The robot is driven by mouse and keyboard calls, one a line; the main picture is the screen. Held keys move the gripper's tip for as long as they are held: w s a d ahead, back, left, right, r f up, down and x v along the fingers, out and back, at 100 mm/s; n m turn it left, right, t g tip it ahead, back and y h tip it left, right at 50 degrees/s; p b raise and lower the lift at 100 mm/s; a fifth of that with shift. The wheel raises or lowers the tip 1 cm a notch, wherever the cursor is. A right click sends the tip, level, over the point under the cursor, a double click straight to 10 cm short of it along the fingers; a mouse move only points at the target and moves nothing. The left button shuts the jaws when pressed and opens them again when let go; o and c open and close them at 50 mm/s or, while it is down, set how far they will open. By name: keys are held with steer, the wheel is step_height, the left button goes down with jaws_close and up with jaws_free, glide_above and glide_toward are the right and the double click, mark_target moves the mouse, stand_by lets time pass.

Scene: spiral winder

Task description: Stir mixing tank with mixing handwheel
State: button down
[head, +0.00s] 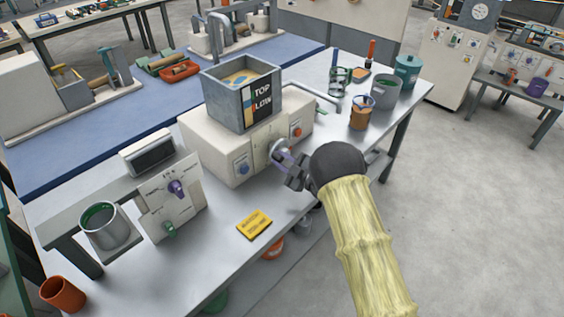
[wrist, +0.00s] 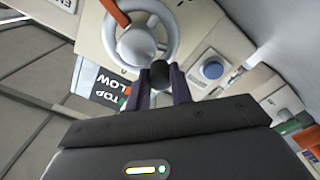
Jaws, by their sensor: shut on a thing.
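The mixing tank (head: 225,105), a grey open-topped square box with tan contents, stands on a cream machine base (head: 215,158) on the bench. A black label reading "TOP" and "LOW" is on one side. The pale mixing handwheel (head: 279,147) is on the front of the base, partly hidden by my gripper (head: 290,164). In the wrist view the handwheel's round rim (wrist: 172,42) and silver hub (wrist: 139,46) show. The two dark purple fingers of my gripper (wrist: 159,80) are shut on the handwheel's dark knob (wrist: 159,70), beside the hub.
A yellow card (head: 254,224) lies on the bench in front. Cups and pots, including a grey pot (head: 384,95), stand at the right end. A control panel (head: 155,208) stands at left.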

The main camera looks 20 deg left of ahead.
mark_target(284, 142)
steer(key=m, duration=0.1)
steer(key=r+m, duration=0.1)
steer(key=m, duration=0.1)
steer(key=w+m, duration=0.1)
steer(key=shift+d+r, duration=0.15)
steer(key=shift+d, duration=0.1)
steer(key=m, duration=0.3)
steer(key=w+r+m, duration=0.1)
steer(key=m, duration=0.1)
steer(key=shift+d, duration=0.2)
steer(key=m, duration=0.1)
steer(key=w+m, duration=0.1)
steer(key=m, duration=0.2)
steer(key=shift+w+d+r+m, duration=0.1)
steer(key=shift+w+d+m, duration=0.15)
steer(key=shift+d+m, duration=0.05)
steer(key=shift+w+d+m, duration=0.15)
steer(key=shift+w+m, duration=0.15)
steer(key=shift+m, duration=0.75)
steer(key=shift+w+d+m, duration=0.1)
steer(key=shift+w+m, duration=0.2)
steer(key=shift+m, duration=0.75)
steer(key=shift+f, duration=0.2)
steer(key=c, duration=1.2)
jaws_free()
steer(key=shift+c, duration=0.2)
